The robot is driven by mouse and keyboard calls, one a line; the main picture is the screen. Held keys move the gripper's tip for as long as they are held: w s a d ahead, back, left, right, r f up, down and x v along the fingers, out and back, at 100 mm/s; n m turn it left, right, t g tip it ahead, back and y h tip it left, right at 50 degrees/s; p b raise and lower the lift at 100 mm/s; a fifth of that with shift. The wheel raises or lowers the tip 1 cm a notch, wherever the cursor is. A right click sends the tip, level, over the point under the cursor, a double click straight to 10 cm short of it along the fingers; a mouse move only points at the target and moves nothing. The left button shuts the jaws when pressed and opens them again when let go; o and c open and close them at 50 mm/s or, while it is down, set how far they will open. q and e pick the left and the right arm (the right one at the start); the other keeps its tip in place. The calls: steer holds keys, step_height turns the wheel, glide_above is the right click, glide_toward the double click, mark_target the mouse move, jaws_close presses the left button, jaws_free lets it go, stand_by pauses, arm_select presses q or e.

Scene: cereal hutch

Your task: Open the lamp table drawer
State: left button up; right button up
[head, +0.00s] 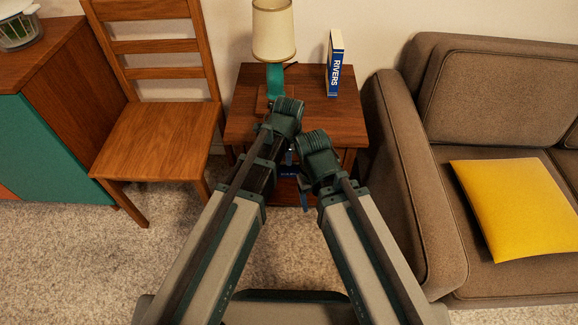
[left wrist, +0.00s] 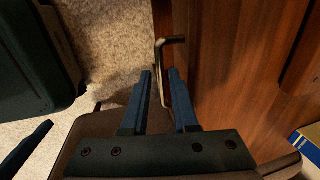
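The lamp table (head: 310,80) is brown wood and stands between the chair and the sofa. Its front is mostly hidden behind my arms in the head view. In the left wrist view, a dark bar handle (left wrist: 162,60) stands out from a wooden front (left wrist: 225,60). My left gripper (left wrist: 160,74) is open, with its two blue fingers on either side of the bar. I cannot tell whether a finger touches it. The drawer shows no clear gap. My right gripper (head: 306,192) hangs low before the table, mostly hidden by its arm; its opening is unclear.
A lamp (head: 273,35) and an upright blue-and-white book (head: 334,65) stand on the table. A wooden chair (head: 155,140) is at the left. A brown sofa (head: 405,170) with a yellow cushion (head: 515,205) is close at the right. Carpet lies in front.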

arm_select(q)
steer(key=shift+w+f+b, duration=0.2)
steer(key=shift+f+b, duration=0.45)
steer(key=shift+f, duration=0.5)
steer(key=shift+r, duration=0.1)
jaws_close()
stand_by(0.5)
